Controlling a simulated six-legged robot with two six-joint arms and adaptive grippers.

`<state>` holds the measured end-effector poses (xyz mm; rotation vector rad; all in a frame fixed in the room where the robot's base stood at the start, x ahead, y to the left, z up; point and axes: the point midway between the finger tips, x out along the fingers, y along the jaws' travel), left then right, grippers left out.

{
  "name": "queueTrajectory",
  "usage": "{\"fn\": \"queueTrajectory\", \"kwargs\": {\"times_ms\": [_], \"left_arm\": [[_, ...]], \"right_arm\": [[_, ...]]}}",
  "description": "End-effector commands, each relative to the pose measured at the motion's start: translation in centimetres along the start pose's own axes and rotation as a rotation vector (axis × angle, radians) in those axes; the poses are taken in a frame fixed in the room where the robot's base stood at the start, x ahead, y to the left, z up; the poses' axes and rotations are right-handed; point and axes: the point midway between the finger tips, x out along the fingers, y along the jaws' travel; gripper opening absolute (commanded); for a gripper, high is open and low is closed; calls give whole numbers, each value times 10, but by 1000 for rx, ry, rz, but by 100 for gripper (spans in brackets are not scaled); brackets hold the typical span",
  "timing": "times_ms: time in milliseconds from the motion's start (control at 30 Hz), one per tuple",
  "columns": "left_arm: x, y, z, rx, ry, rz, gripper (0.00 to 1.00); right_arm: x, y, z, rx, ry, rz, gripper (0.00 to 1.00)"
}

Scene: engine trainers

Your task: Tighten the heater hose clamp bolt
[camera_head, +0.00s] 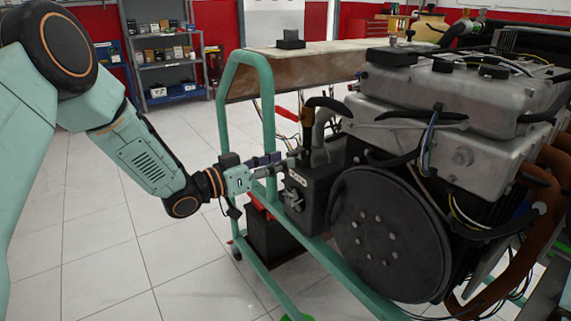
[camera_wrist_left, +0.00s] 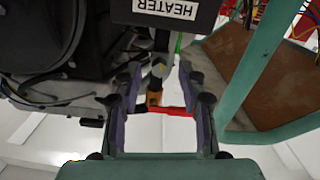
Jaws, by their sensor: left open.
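The black heater box (camera_head: 312,192) stands on the green frame beside the engine, with a pale label on it. In the left wrist view the box (camera_wrist_left: 205,6) is at the top and its HEATER label is upside down. A small dull yellow-grey bolt-like head (camera_wrist_left: 159,68) shows between my fingers; I take it for the clamp bolt. The clamp itself is not clear. My left gripper (camera_head: 284,165) is open beside the box. In the left wrist view its fingers (camera_wrist_left: 160,75) lie either side of the bolt head; contact cannot be told.
The green tubular frame (camera_head: 268,100) stands close to my left gripper. The engine (camera_head: 450,120) with its large black disc (camera_head: 388,235) fills the right. A red handle-like part (camera_head: 286,113) and loose wires are near the hose. Tiled floor (camera_head: 110,240) is clear at left.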

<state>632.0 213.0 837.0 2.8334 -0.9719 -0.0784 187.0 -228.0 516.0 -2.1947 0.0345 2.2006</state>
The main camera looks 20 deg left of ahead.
Motion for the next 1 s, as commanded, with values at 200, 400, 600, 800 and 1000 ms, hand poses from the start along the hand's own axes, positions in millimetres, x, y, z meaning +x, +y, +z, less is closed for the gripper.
{"fn": "queueTrajectory", "kwargs": {"times_ms": [200,400,600,800,1000], "left_arm": [[22,-1,1,1,-1,3,41],[26,-2,0,0,-1,1,41],[26,-2,-1,0,-1,1,35],[26,-2,-1,0,-1,1,18],[26,-2,-1,0,-1,1,2]], "right_arm": [[8,0,0,0,-1,0,40],[8,0,0,0,-1,0,40],[8,0,0,0,-1,0,40],[8,0,0,0,0,0,40],[8,0,0,0,0,0,40]]}}
